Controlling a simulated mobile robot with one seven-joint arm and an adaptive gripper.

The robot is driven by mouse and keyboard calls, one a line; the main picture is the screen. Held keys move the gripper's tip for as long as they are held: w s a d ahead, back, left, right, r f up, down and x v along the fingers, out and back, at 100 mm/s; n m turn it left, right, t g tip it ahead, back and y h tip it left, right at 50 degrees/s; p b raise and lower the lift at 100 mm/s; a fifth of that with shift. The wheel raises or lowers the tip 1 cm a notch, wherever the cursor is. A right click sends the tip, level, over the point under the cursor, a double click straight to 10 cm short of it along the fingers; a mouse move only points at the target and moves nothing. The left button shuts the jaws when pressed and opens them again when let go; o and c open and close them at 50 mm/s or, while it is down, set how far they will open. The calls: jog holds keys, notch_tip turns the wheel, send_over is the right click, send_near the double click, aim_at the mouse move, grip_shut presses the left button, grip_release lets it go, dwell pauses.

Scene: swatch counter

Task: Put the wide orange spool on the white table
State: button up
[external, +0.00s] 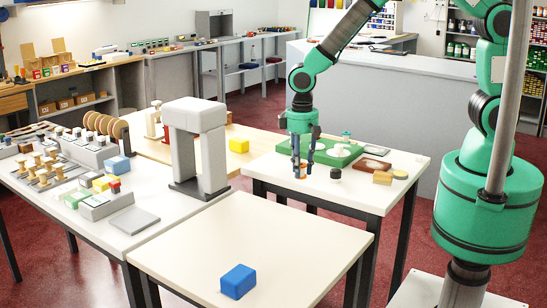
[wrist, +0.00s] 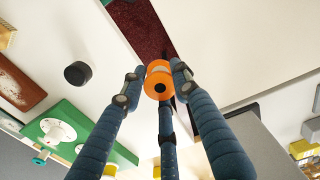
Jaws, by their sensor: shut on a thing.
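My gripper (external: 302,170) is shut on the orange spool (wrist: 158,82), which sits between the blue fingers in the wrist view. In the external view only a little of the orange spool (external: 300,173) shows between the fingertips. The spool is held in the air near the left front edge of the right-hand white-topped table (external: 350,198). In the wrist view a strip of red floor shows behind it. A pale, near-white table (external: 290,240) stands in front with a blue block on it. Which table the task means, I cannot tell.
The blue block (external: 238,281) is near the front table's lower edge; most of that top is clear. A tall grey arch (external: 196,150) stands left of my gripper. A green board (external: 335,154), a black round piece (external: 335,173) and small blocks lie on the right-hand table.

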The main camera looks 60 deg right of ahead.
aim_at(275, 240)
jog(key=w+d+r+m, duration=0.1)
jog(key=w+d, duration=0.3)
jog(key=d, duration=0.5)
jog(key=w+d+r, duration=0.4)
jog(key=w+d, duration=0.1)
jog(key=d, duration=0.5)
jog(key=w+d+r+m, duration=0.1)
jog(key=w+d, duration=0.4)
jog(key=d, duration=0.5)
jog(key=shift+r+m, duration=0.3)
jog(key=shift+r, duration=0.35)
jog(key=shift+a, duration=0.25)
jog(key=s+a+f+n, duration=0.1)
jog(key=s+a+f, duration=0.1)
jog(key=a, duration=0.5)
jog(key=s+a+f, duration=0.1)
jog(key=s+a, duration=0.2)
jog(key=a, duration=0.4)
jog(key=s+a+f+n, duration=0.1)
jog(key=s+a+f, duration=0.2)
jog(key=s+a, duration=0.5)
jog(key=s+a+f+n, duration=0.1)
jog(key=s+a+f, duration=0.2)
jog(key=s+a, duration=0.5)
jog(key=s+a+f+n, duration=0.1)
jog(key=s+a+f, duration=0.1)
jog(key=s+a, duration=0.7)
jog(key=shift+s+a+f+n, duration=0.1)
jog(key=shift+s+f+n, duration=0.3)
jog(key=shift+w, duration=0.1)
